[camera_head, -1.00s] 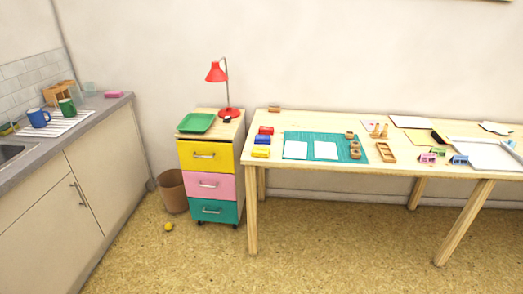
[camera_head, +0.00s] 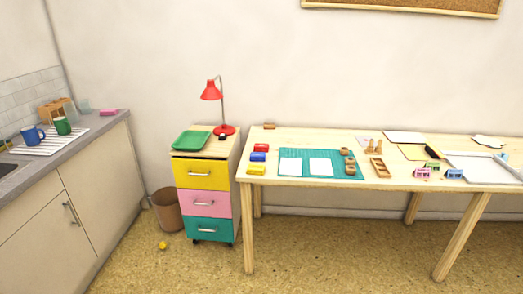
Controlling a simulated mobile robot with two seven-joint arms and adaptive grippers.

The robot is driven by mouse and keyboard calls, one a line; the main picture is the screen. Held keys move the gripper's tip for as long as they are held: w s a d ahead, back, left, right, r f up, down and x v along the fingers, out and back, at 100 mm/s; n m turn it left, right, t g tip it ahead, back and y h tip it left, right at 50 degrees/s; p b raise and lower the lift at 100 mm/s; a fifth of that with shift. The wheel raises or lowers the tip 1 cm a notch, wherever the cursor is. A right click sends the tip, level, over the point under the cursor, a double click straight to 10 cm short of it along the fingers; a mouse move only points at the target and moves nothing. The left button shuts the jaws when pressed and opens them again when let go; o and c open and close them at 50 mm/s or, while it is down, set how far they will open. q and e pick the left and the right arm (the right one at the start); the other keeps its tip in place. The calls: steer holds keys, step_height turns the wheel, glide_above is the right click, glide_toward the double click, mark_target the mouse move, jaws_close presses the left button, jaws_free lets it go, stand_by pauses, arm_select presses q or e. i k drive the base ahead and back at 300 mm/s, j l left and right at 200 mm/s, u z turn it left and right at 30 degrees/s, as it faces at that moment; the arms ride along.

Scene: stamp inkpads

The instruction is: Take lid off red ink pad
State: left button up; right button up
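The red ink pad (camera_head: 261,147) lies near the left end of the wooden table (camera_head: 386,184), behind a blue pad (camera_head: 258,157) and a yellow pad (camera_head: 256,169) in a short column. It is small here, and I cannot make out the seam of its lid. Neither of my grippers shows in the head view.
A teal mat (camera_head: 336,174) with two white sheets lies right of the pads. A drawer cabinet (camera_head: 203,203) with a red lamp (camera_head: 212,91) and green tray (camera_head: 191,140) stands left of the table. A brown bin (camera_head: 167,211) and small yellow object (camera_head: 163,246) are on the floor.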

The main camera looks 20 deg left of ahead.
mark_target(259, 146)
steer(key=i+j, duration=0.2)
steer(key=i, duration=0.4)
steer(key=i+j, duration=0.2)
steer(key=i, duration=0.35)
